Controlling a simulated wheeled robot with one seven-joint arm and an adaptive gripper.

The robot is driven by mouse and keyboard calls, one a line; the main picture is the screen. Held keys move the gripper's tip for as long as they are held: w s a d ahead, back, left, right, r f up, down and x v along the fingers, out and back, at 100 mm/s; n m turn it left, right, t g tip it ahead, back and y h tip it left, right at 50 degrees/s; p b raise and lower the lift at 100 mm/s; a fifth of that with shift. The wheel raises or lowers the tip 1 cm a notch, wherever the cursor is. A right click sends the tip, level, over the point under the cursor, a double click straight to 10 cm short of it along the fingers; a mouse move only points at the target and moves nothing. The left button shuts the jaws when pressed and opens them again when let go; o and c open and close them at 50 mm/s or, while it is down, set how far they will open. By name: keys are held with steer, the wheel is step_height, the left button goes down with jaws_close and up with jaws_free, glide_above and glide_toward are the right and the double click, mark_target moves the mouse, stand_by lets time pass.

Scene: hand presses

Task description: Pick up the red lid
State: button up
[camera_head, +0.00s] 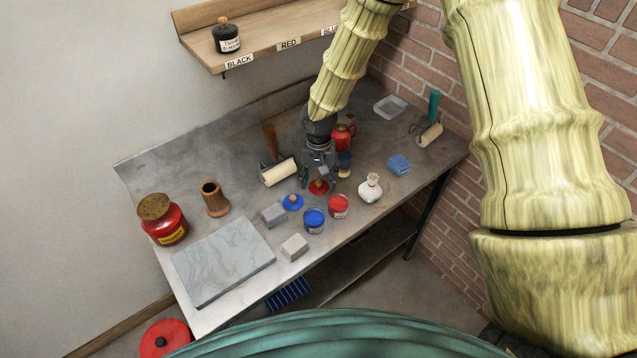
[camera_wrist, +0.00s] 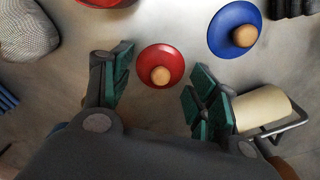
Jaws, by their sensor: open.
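The red lid (camera_wrist: 152,55) lies on the table, a round disc with a pale wooden knob on top. In the head view the red lid (camera_head: 318,187) is just below my gripper and partly covered by it. My gripper (camera_wrist: 157,84) is open and empty, pointing down, with its green-padded fingers left and right of the lid. In the head view my gripper (camera_head: 319,176) stands over the middle of the table. I cannot tell exactly how high the fingertips are above the table.
A blue lid (camera_head: 292,202), a blue ink jar (camera_head: 314,220) and a red ink jar (camera_head: 338,206) stand close by. A brayer with a pale roller (camera_head: 278,172) lies left of my gripper. A red can (camera_head: 343,137) stands behind. A grey slab (camera_head: 222,262) covers the left front.

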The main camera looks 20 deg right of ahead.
steer(key=shift+f, duration=0.35)
steer(key=shift+c, duration=0.3)
steer(key=shift+s, duration=0.1)
steer(key=c, duration=1)
steer(key=shift+c, duration=1.1)
